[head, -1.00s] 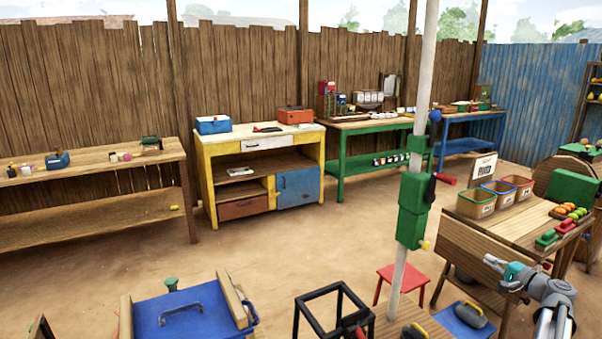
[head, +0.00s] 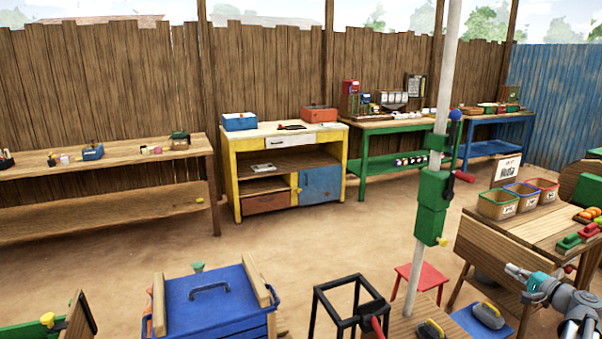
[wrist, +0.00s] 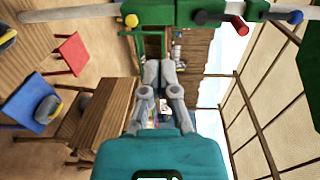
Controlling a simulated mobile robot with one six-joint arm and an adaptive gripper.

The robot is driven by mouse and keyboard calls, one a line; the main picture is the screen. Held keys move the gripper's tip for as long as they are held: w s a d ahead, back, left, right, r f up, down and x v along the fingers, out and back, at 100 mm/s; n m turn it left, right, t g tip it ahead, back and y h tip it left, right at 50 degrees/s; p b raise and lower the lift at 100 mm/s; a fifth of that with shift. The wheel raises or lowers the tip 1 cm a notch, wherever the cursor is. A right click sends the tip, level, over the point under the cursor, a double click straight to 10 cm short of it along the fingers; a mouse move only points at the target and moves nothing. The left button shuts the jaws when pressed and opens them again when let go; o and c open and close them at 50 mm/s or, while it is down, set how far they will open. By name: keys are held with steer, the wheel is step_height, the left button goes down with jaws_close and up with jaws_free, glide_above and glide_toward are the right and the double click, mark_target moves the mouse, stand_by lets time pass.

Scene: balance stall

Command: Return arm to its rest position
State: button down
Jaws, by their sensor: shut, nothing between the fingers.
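My gripper (head: 516,271) is at the lower right of the head view, in front of the wooden fruit table (head: 513,238). The arm behind it runs off toward the bottom right corner. In the wrist view my gripper (wrist: 162,66) points straight ahead, with its fingers together and nothing between them. The wrist picture is turned on its side. The table's wooden side (wrist: 110,108) lies to the left of the fingers there, apart from them.
A white pole with a green box (head: 433,205) stands left of my gripper.

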steer(key=a+f+n+g, duration=0.3)
steer(key=a+f+g, duration=0.15)
steer(key=a, duration=0.75)
steer(key=a+f+n+g, duration=0.4)
steer(key=a+f, duration=0.1)
steer(key=a, duration=0.8)
steer(key=a+f+n+g, duration=0.3)
steer(key=a+f+g, duration=0.15)
steer(key=a, duration=0.75)
steer(key=s+a+f+n+g+h, duration=0.25)
steer(key=s+a+n+h, duration=0.2)
steer(key=s+a, duration=0.4)
step_height(320, 180, down, 11)
steer(key=s+a+h+b, duration=0.1)
steer(key=s+a+b, duration=0.1)
steer(key=b, duration=0.8)
step_height(320, 180, up, 26)
steer(key=p, duration=2.5)
steer(key=shift+d+f+g, duration=0.15)
steer(key=shift+g, duration=0.2)
steer(key=c, duration=1.3)
jaws_free()
steer(key=shift+w, duration=0.1)
steer(key=shift+c, duration=0.2)
